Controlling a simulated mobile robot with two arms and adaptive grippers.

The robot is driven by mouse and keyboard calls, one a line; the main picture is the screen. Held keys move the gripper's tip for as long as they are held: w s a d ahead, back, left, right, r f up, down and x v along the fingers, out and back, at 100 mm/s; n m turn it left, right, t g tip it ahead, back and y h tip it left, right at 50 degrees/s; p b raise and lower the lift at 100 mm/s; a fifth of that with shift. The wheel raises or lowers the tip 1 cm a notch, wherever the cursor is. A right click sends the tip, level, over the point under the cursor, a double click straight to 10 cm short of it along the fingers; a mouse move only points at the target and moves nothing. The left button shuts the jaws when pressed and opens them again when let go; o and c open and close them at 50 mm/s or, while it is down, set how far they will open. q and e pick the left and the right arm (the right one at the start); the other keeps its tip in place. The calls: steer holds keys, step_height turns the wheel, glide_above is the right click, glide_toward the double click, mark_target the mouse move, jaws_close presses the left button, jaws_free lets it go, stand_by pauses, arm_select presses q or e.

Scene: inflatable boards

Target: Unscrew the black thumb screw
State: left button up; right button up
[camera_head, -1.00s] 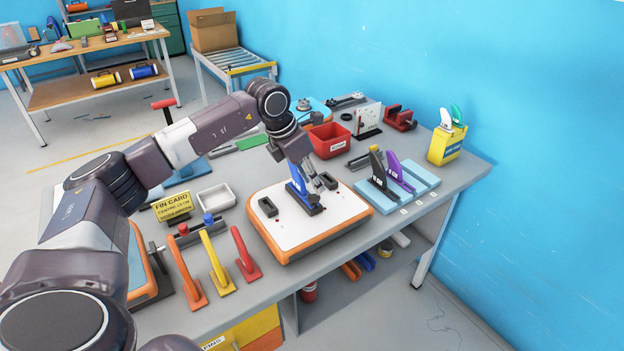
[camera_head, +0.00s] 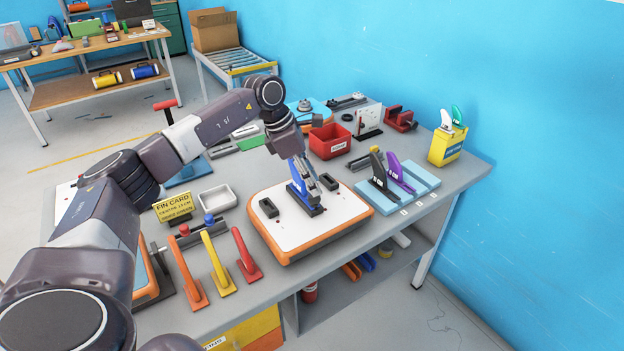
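A white board with an orange rim (camera_head: 290,243) lies on the grey workbench. It carries black fin boxes, one on the left (camera_head: 268,208) and one on the right (camera_head: 328,182). A blue fin (camera_head: 297,195) stands upright in the black middle base (camera_head: 313,210). My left gripper (camera_head: 306,180) points down at the blue fin, right beside or over its upper part. Its fingertips are small and partly overlap the fin, so I cannot tell whether they grip anything. I cannot make out the black thumb screw. My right gripper is not in view.
Orange, yellow (camera_head: 218,265) and red levers stand left of the board. A yellow fin card (camera_head: 173,207) and grey tray (camera_head: 217,198) are behind them. A red bin (camera_head: 329,141) stands behind the board. A light-blue rack (camera_head: 420,178) with black and purple fins is at right.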

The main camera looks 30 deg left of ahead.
mark_target(312, 197)
arm_select(q)
steer(key=shift+f, duration=0.15)
steer(key=shift+f+b, duration=1.55)
steer(key=shift+f, duration=0.75)
jaws_close()
steer(key=c, duration=0.7)
jaws_free()
jaws_close()
